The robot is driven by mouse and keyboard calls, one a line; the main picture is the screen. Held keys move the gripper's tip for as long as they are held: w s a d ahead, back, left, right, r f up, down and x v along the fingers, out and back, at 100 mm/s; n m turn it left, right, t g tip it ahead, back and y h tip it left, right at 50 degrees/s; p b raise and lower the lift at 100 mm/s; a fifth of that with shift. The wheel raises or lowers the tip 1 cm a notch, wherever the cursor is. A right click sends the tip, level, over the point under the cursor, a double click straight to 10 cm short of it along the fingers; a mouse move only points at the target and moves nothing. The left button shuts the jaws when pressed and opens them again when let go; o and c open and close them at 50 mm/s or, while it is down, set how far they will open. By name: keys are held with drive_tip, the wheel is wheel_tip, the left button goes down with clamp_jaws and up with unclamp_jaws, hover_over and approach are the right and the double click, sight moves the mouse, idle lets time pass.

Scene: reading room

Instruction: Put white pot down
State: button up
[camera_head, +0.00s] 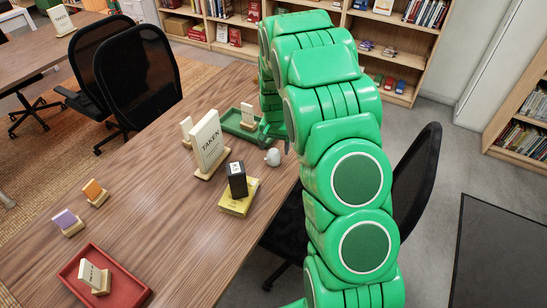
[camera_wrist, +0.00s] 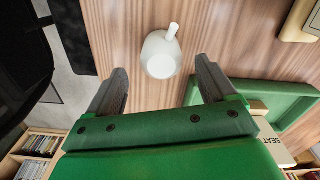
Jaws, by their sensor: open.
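The white pot (camera_wrist: 160,55) is small and rounded, with a short stub pointing up and right in the wrist view. It rests on the wooden table (camera_head: 180,233), near its right edge in the head view, where the pot (camera_head: 273,157) shows just below my arm. My gripper (camera_wrist: 160,76) is open and empty. Its two grey fingers are spread to either side, with the pot just past the fingertips and apart from both. In the head view my green arm hides most of the gripper.
A green tray (camera_wrist: 263,92) with a sign stands close right of my gripper. The "TAKEN" sign (camera_head: 208,142) and a black box (camera_head: 237,179) on a yellow book (camera_head: 240,200) stand nearby. A red tray (camera_head: 124,280) lies at the front. Chairs flank the table; its middle is clear.

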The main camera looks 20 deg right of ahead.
sight(274, 150)
drive_tip(key=shift+s+a+f, duration=0.1)
drive_tip(key=shift+f, duration=1.3)
drive_tip(key=shift+a+f, duration=0.1)
drive_tip(key=shift+f, duration=1.25)
drive_tip(key=shift+c, duration=0.3)
drive_tip(key=c, duration=1.2)
drive_tip(key=shift+c, duration=0.2)
drive_tip(key=shift+r, duration=0.1)
